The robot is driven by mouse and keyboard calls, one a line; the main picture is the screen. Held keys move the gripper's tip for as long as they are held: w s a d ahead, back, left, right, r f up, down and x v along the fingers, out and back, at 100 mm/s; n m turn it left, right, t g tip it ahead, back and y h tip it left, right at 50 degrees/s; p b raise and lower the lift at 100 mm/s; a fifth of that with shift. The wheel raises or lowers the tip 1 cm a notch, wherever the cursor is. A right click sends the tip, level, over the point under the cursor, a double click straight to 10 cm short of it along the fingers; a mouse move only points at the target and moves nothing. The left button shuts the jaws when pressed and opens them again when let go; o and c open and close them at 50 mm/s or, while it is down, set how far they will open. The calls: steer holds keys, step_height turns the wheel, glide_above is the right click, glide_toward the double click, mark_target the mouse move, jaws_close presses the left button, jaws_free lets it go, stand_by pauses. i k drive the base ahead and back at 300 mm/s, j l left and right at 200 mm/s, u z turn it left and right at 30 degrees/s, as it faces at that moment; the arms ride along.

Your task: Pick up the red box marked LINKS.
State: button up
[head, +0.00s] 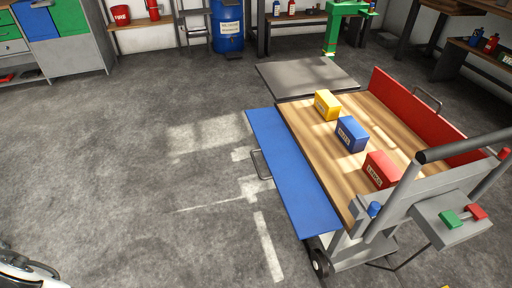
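The red box (381,169) marked LINKS sits on the wooden top of a wheeled cart (355,193), at the end near the grey handle frame. A blue box (351,134) and a yellow box (327,104) stand behind it in a row, with gaps between them. Both have labels that are too small to read surely. All three boxes rest upright. My gripper is not in view.
A blue flap (290,170) lines the cart's left side, and a red panel (425,112) stands along its right. The push handle (465,146) and a button box (452,218) are at the near end. The floor left of the cart is clear.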

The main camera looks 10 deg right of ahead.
mark_target(384, 174)
steer(key=i+j+z, duration=0.1)
steer(key=z, duration=0.9)
steer(key=j+z, duration=0.75)
steer(key=j, duration=0.15)
steer(key=j+z, duration=0.1)
steer(key=j, duration=0.5)
steer(key=k+j+z, duration=0.1)
steer(key=j, duration=0.45)
